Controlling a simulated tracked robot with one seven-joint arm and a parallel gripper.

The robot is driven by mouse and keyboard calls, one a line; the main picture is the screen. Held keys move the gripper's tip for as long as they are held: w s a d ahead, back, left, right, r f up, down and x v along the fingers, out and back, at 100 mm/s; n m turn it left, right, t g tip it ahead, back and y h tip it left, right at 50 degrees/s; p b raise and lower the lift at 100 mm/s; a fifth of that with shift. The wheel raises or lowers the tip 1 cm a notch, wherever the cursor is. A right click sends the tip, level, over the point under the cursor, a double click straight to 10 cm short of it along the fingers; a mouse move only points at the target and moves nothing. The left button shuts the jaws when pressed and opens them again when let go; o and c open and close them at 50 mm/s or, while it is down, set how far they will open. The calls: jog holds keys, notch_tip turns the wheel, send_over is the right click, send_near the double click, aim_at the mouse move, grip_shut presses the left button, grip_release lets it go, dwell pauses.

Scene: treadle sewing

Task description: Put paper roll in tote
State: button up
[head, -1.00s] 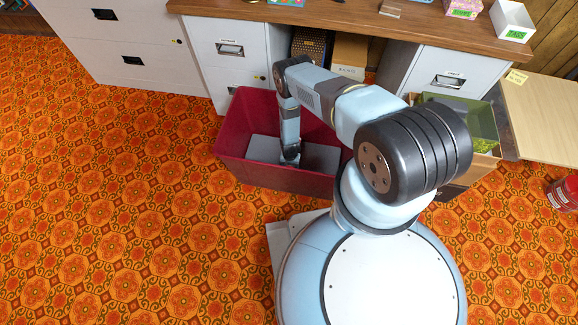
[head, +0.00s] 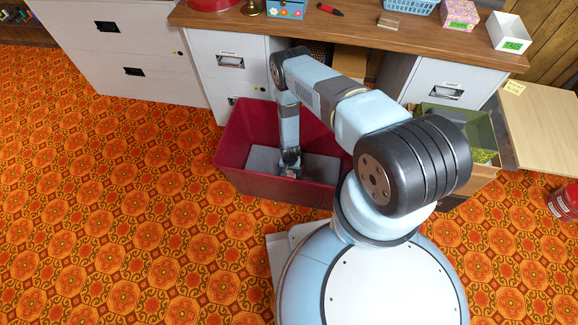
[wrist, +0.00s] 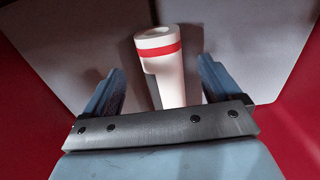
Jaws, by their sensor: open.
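The red tote (head: 232,127) stands on the floor in front of the desk, and my arm reaches down into it. My gripper (head: 289,174) is low inside the tote, near its grey bottom. In the wrist view, the white paper roll (wrist: 168,75) with a red band near its end is between the two blue fingers of my gripper (wrist: 160,78). The fingers are open, with a gap on each side of the roll. The roll's lower part is hidden behind the gripper's dark bar. I cannot make out the roll in the head view.
A wooden desk (head: 330,27) with grey drawer units stands behind the tote, holding small boxes and a blue basket (head: 411,6). A green-lined box (head: 455,112) stands right of the tote. A red can (head: 564,199) is at far right. The patterned floor at left is clear.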

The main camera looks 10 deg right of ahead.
notch_tip(320, 180, up, 7)
jog(key=shift+f, duration=0.2)
dwell(0.3)
